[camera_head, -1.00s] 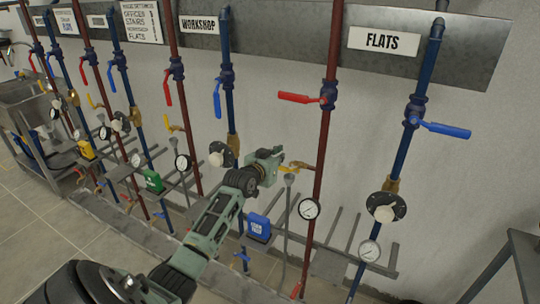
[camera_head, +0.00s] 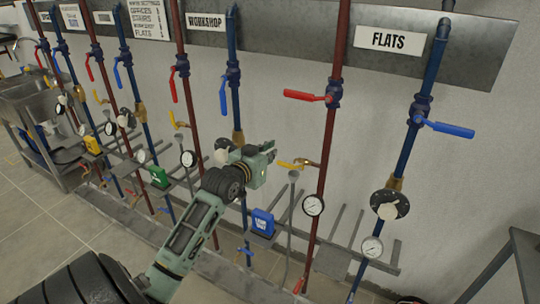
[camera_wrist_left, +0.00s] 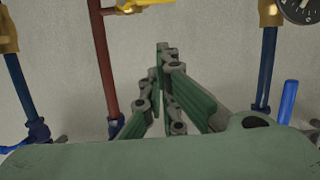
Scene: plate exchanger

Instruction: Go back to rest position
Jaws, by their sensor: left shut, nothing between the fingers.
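My left gripper (camera_wrist_left: 162,85) is shut and empty in the left wrist view, its green linked fingers pointing toward the wall pipes. In the head view my green left arm reaches up from the lower left, and its gripper end (camera_head: 268,152) is in front of the pipes below the WORKSHOP sign (camera_head: 205,22). It is close to a yellow valve handle (camera_head: 291,165) on a red pipe (camera_head: 327,150); I cannot tell whether they touch. In the left wrist view a red pipe (camera_wrist_left: 102,60) stands left of the fingers. My right gripper is not in view.
Red and blue pipes with lever valves and gauges line the wall. A red lever (camera_head: 304,95) and a blue lever (camera_head: 446,129) stick out below the FLATS sign (camera_head: 389,40). A metal cart (camera_head: 40,110) stands at left, a dark table (camera_head: 525,250) at right. Tiled floor is clear at lower left.

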